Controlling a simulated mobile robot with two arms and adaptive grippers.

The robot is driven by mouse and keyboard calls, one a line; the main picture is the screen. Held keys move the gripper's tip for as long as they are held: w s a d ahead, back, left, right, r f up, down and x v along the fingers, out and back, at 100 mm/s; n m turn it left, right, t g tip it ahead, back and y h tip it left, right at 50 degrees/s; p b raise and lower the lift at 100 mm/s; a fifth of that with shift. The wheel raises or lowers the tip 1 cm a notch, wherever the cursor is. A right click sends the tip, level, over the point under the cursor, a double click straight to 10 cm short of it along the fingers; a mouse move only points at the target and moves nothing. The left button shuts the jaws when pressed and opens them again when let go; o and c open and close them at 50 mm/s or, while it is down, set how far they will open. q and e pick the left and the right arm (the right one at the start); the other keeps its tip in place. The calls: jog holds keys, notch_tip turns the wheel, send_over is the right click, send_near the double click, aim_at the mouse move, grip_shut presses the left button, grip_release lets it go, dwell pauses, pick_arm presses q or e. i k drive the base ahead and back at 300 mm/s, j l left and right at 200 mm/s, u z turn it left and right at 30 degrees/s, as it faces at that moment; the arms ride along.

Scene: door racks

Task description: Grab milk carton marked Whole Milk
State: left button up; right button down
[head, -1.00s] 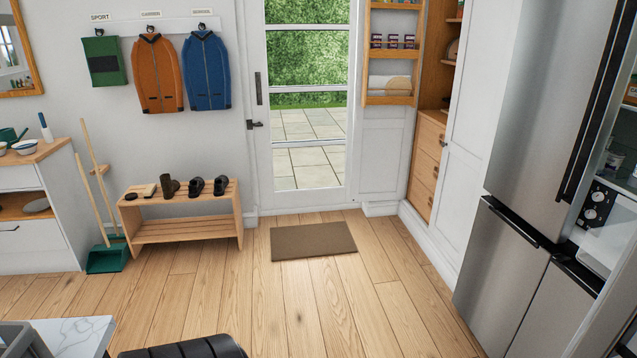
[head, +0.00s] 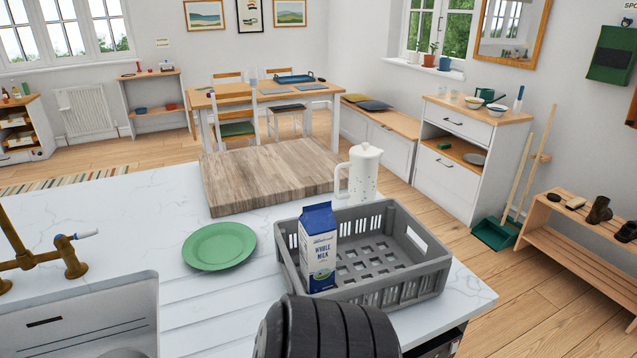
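The milk carton (head: 318,250) is white and blue with a blue gabled top and reads "Whole Milk". It stands upright inside the left part of a grey plastic crate (head: 425,285). The crate sits on the white marble counter near its right end. A black ribbed part of my own body shows at the bottom, just in front of the crate. Neither of my grippers is in view.
A green plate (head: 219,246) lies left of the crate. A wooden board (head: 262,180) and a white speckled jug (head: 362,174) are behind it. A sink (head: 80,318) with a brass tap (head: 40,255) is at left. Marble around the plate is clear.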

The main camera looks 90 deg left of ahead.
aim_at(317, 226)
jog(key=u, duration=2.4)
jog(key=k+j, duration=0.05)
